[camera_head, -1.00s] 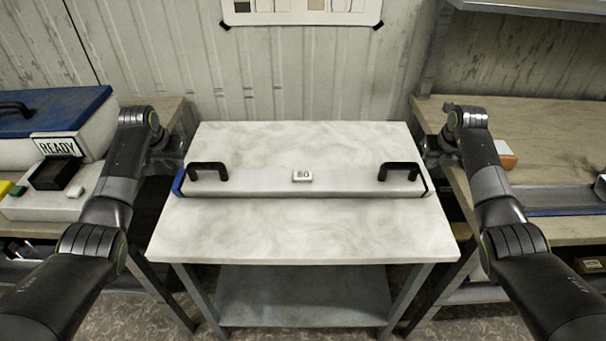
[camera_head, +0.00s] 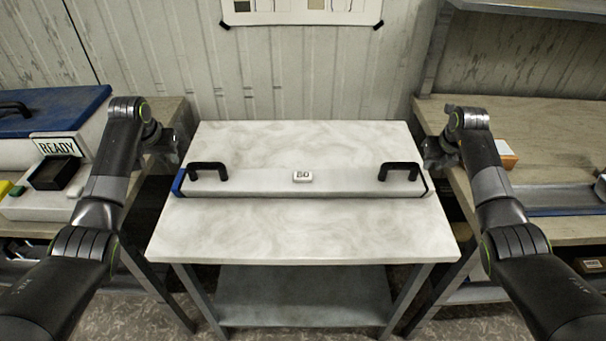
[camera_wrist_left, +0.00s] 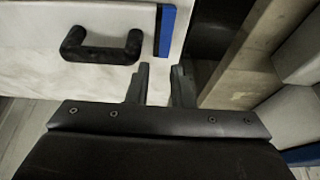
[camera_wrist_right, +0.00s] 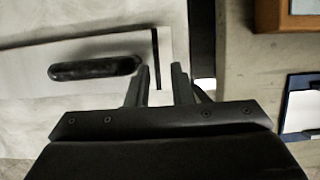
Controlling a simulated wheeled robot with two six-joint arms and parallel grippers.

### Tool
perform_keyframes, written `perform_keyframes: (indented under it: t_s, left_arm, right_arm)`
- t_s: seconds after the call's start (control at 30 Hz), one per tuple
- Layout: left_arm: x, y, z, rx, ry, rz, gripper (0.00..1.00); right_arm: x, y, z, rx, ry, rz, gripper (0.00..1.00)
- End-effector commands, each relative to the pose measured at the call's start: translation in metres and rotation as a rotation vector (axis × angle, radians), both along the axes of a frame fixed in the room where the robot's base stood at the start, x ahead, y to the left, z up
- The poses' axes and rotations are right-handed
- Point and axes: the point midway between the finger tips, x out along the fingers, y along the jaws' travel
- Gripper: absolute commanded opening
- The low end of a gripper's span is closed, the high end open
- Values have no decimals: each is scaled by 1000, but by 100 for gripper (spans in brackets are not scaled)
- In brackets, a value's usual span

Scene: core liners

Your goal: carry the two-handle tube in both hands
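The two-handle tube (camera_head: 340,184) is a long pale bar lying across the white-topped table. It has a blue left end, a dark band at the right end and a small label reading "80" in the middle. Its left black handle (camera_head: 208,168) and right black handle (camera_head: 399,168) stand up from it. My left gripper (camera_wrist_left: 160,80) is open and empty, beside the left handle (camera_wrist_left: 100,50) and just past the blue end. My right gripper (camera_wrist_right: 162,78) is open and empty, beside the right handle (camera_wrist_right: 96,69). Neither touches a handle.
The white table (camera_head: 310,235) has clear room in front of and behind the tube. At left stands a bench with a blue-lidded case (camera_head: 60,115) and a READY sign (camera_head: 58,147). At right, a bench (camera_head: 555,130) holds an orange-and-white box (camera_head: 506,156) and a blue-edged tray (camera_head: 560,200).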

Motion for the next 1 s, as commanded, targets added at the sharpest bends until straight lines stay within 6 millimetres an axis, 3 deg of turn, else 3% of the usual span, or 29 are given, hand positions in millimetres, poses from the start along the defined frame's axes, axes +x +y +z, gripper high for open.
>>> perform_keyframes:
  t_s: [0.23,0.4,0.67,1.0]
  left_arm:
    - [-17,1,48,4,-6,-1,20]
    - [-27,0,71,1,-3,-1,20]
    - [-31,0,81,1,-1,0,20]
    - [-31,0,81,1,-1,0,20]
  right_arm:
    - [0,0,0,0,0,0,20]
    - [0,0,0,0,0,0,20]
    - [-2,0,6,0,-1,0,20]
    - [-22,-1,57,-2,-4,0,20]
